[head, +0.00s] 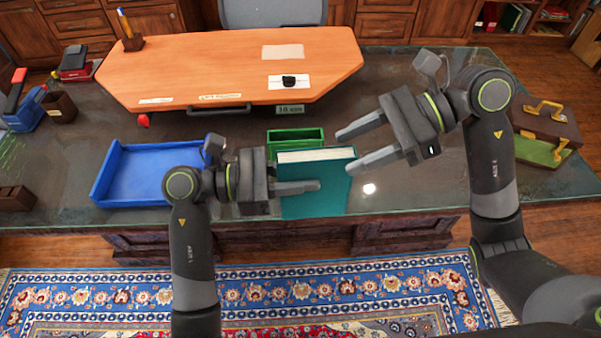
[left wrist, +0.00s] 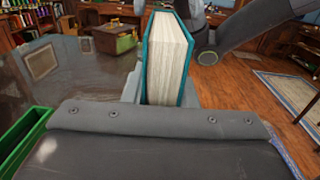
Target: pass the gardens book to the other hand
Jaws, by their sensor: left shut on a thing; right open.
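The gardens book, a teal book (head: 313,190), is held upright at the middle of the head view, its pale page edges facing up. My left gripper (head: 318,186) is shut on the book from the left side. In the left wrist view the book (left wrist: 167,62) stands between the fingers, with its cream pages toward the camera. My right gripper (head: 345,152) is open and empty. Its fingers point left, with the tips close to the book's upper right edge; I cannot tell whether they touch it. The title on the cover cannot be read.
A blue tray (head: 110,178) lies on the dark desk at the left. A green box (head: 295,135) stands just behind the book. An orange desktop (head: 220,65) fills the back. A brown case (head: 545,125) sits at the right. The desk right of the book is clear.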

